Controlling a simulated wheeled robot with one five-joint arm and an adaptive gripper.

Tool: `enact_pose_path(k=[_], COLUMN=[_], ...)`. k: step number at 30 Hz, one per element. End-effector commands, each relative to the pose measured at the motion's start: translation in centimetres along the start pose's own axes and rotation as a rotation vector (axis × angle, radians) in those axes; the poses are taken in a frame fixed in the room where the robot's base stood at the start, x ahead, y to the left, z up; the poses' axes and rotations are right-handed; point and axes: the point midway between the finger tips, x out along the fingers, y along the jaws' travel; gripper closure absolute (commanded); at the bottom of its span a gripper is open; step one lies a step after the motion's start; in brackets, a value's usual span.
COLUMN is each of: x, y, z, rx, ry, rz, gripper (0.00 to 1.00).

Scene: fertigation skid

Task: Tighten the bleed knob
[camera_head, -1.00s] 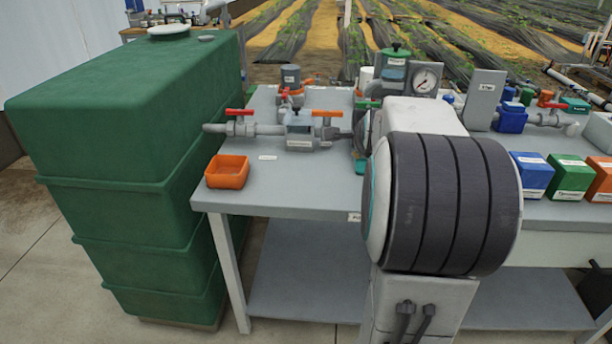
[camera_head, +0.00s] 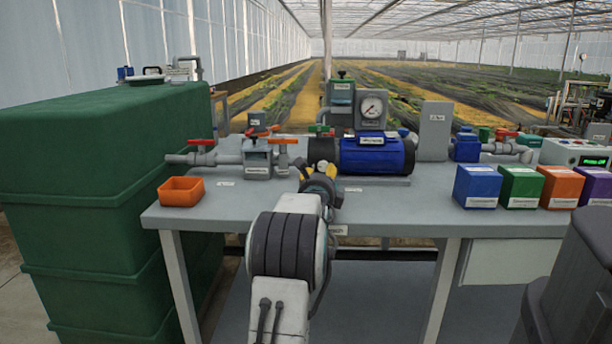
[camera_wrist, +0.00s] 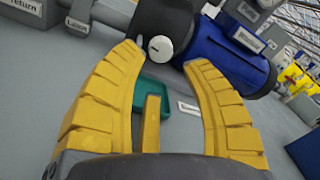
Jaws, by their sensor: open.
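A small round white knob with a slot-like mark (camera_wrist: 160,47), likely the bleed knob, sits on the black end of the pump (camera_wrist: 170,18) in the wrist view. My gripper (camera_wrist: 163,58) has its yellow fingers spread, one on each side of the knob in the picture. I see no contact with it. The head view shows the pump with its blue motor (camera_head: 378,154) on the bench. My gripper (camera_head: 318,170) is in front of the pump's black left end there. The knob cannot be made out in the head view.
A teal tray (camera_wrist: 151,92) lies below the knob. An orange bin (camera_head: 181,191) stands at the left of the grey bench (camera_head: 400,207). Valves with red and orange handles (camera_head: 257,153) are left of the pump. Several coloured boxes (camera_head: 478,186) stand at right.

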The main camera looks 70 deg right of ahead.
Motion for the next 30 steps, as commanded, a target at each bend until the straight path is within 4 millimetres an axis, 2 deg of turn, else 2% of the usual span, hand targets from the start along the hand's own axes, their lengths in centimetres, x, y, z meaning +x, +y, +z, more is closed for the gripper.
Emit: enact_pose_path(k=[10, 30], x=[1.8, 6.6], y=[0.0, -0.2], z=[-0.6, -0.3], rx=[0.010, 0.009], ry=[-0.001, -0.001], rz=[-0.008, -0.007], gripper=[0.57, 0.57])
